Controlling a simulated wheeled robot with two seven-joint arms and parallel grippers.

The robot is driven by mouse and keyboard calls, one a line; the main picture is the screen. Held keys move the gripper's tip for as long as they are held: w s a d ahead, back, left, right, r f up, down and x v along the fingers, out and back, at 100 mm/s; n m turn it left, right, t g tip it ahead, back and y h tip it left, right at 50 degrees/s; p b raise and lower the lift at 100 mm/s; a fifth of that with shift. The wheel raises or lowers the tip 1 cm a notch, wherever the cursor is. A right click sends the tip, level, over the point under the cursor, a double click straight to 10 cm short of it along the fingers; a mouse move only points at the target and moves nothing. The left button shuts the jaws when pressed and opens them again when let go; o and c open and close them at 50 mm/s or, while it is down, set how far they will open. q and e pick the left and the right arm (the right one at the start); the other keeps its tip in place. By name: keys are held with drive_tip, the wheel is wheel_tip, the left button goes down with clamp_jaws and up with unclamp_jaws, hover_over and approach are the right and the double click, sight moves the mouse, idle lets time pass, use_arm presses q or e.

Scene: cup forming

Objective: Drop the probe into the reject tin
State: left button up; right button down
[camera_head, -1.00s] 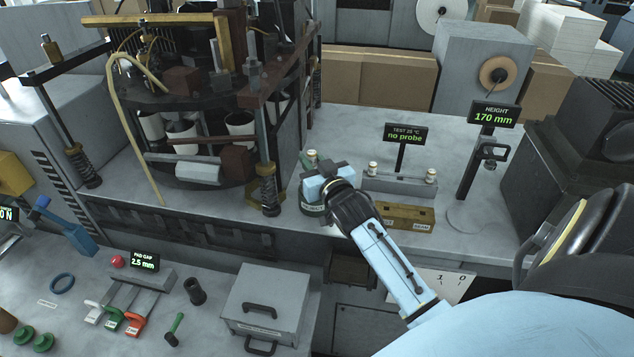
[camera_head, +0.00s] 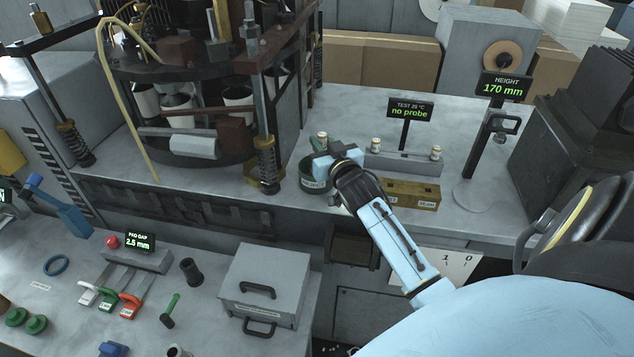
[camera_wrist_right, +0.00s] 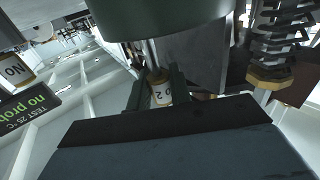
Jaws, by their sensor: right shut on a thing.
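My right gripper (camera_head: 324,158) is shut on a small probe with a cream band marked 2. The probe (camera_wrist_right: 160,88) shows between the two fingers in the right wrist view, and its cream top (camera_head: 321,137) shows just beyond the gripper in the head view. The dark green round reject tin (camera_head: 312,183) stands on the back bench, partly covered by my gripper. A large green curved wall (camera_wrist_right: 160,18), apparently the tin, fills the top of the wrist view close to the probe. I cannot tell the gap between them. My left gripper is not in view.
A grey test rack (camera_head: 405,163) with two probes stands right of the tin, behind a brass-coloured block (camera_head: 412,194). Its display (camera_head: 411,108) reads "no probe". A height gauge (camera_head: 487,140) stands further right. The forming machine (camera_head: 200,110) is close on the left.

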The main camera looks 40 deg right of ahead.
drive_tip(key=c, duration=1.2)
unclamp_jaws()
drive_tip(key=v, duration=1.3)
drive_tip(key=shift+s, duration=0.2)
